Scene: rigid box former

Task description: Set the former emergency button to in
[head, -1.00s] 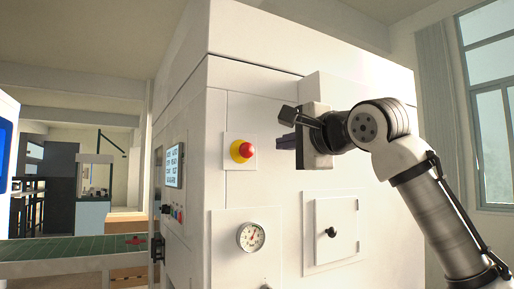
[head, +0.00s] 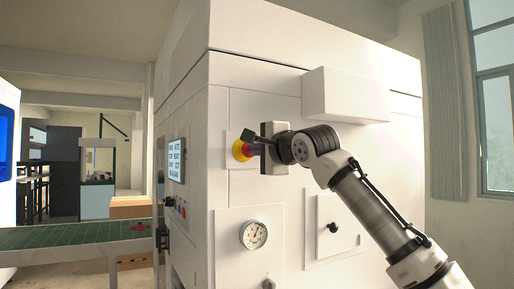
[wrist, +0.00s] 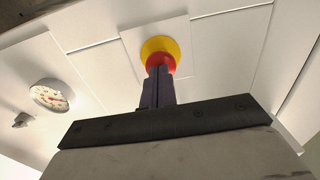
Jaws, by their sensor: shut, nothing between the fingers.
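The emergency button is a red knob on a yellow round base (head: 239,151), mounted on a white plate on the machine's front face. In the head view my gripper (head: 254,150) is right at the button and covers its right part. In the wrist view the red knob (wrist: 161,62) lies at the tips of my shut, dark fingers (wrist: 158,75). The fingers hold nothing. The fingertips appear to meet the knob's face, but I cannot tell whether they touch or press it. How far the knob stands out is partly hidden.
A round gauge (head: 253,235) and a small door with a black knob (head: 333,228) sit below the button. A white box (head: 345,95) juts out at upper right. A screen panel (head: 176,160) and a green conveyor (head: 80,235) are to the left.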

